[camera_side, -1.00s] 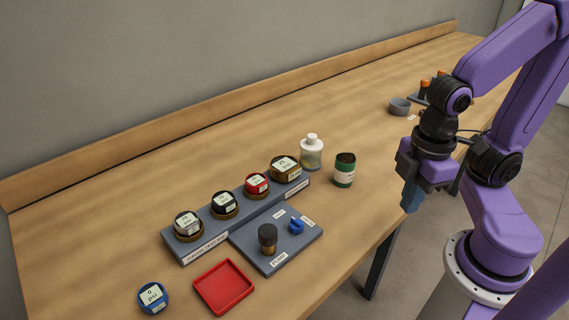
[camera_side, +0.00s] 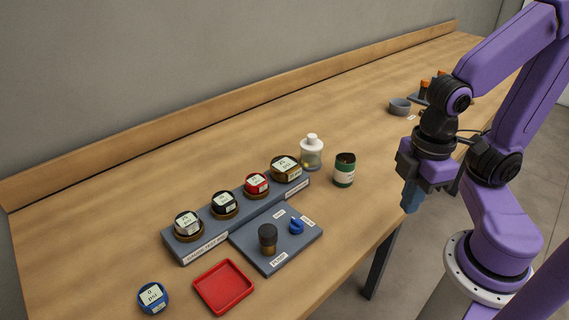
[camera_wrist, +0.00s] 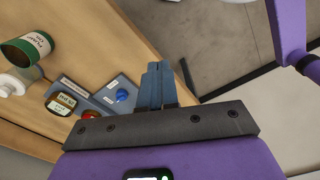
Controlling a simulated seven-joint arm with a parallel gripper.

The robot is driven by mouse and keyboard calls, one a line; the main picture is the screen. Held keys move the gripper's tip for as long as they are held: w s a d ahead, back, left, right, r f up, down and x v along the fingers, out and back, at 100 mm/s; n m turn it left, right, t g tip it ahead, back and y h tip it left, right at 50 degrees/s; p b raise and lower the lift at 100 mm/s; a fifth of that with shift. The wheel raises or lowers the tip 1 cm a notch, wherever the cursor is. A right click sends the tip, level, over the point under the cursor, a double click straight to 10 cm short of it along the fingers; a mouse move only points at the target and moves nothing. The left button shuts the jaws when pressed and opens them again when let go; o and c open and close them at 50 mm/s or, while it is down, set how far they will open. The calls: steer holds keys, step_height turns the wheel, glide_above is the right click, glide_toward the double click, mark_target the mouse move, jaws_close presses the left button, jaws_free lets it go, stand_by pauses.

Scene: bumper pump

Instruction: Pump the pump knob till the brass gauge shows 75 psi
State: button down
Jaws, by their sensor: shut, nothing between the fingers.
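The pump knob (camera_side: 268,234) is a black-topped brass cylinder standing on a grey plate (camera_side: 262,258) with small labels. The brass gauge (camera_side: 285,166) is at the right end of a grey rack (camera_side: 186,252), beside a red gauge (camera_side: 256,183), and also shows in the wrist view (camera_wrist: 63,102). Its reading is too small to make out. My gripper (camera_side: 409,209) is shut and empty, held off the table's front edge, well right of the pump knob; it also shows in the wrist view (camera_wrist: 156,66).
Two dark gauges (camera_side: 224,203) (camera_side: 188,225) fill the rack's left side. A blue gauge (camera_side: 152,297) and a red tray (camera_side: 223,287) lie in front. A white-capped bottle (camera_side: 312,152) and a green can (camera_side: 344,170) stand behind right. A grey bowl (camera_side: 399,106) is farther back.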

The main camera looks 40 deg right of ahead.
stand_by(0.4)
steer(key=a+m+y, duration=0.2)
steer(key=a+y, duration=0.1)
steer(key=a, duration=0.4)
steer(key=m+t+y, duration=0.2)
steer(key=m+t, duration=0.5)
steer(key=m, duration=0.6)
glide_above(272, 230)
steer(key=shift+r, duration=0.45)
steer(key=shift+f+n, duration=0.15)
steer(key=shift+n, duration=0.15)
steer(key=shift+f, duration=4.25)
steer(key=shift+f, duration=0.1)
